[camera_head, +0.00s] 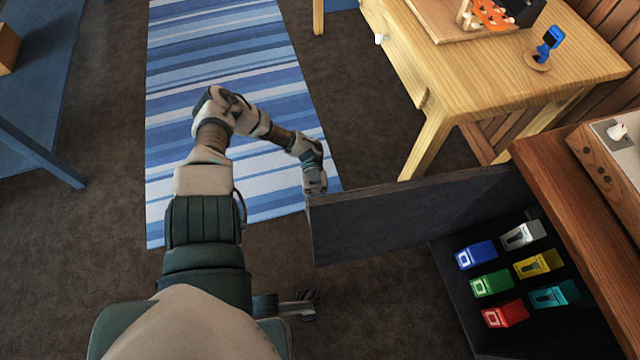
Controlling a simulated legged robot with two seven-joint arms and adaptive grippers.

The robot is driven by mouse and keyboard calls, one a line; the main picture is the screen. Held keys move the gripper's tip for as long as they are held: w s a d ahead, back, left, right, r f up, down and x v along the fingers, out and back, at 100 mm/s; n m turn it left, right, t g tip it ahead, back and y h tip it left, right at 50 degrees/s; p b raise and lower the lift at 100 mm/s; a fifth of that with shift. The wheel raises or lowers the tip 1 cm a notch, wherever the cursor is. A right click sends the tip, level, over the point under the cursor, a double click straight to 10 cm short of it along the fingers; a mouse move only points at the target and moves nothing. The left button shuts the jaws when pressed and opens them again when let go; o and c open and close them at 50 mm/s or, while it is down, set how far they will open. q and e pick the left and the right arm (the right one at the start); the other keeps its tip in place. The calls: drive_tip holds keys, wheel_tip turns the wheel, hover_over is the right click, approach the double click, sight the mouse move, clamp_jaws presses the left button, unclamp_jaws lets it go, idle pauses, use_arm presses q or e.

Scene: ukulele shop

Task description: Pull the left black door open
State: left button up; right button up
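The black door (400,215) stands swung wide open from the front of a brown-topped cabinet, reaching out to the left. Its free edge is at the left end of the panel. My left arm reaches up and bends over to the right, and my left gripper (314,184) is at the top corner of that free edge. It appears to touch or nearly touch the door. Its fingertips are too small and partly hidden, so I cannot tell whether they close on the panel. My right gripper is not identifiable in view.
The cabinet top (565,190) carries a pale device at the right. Inside the open cabinet are several coloured boxes (505,314). A wooden table (500,75) stands behind the door. A blue table (35,100) is at the left. Carpet and a striped rug (225,50) leave free floor.

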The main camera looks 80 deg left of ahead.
use_arm(q)
drive_tip(key=a, duration=1.2)
drive_tip(key=shift+w, duration=0.25)
drive_tip(key=shift+f, duration=0.1)
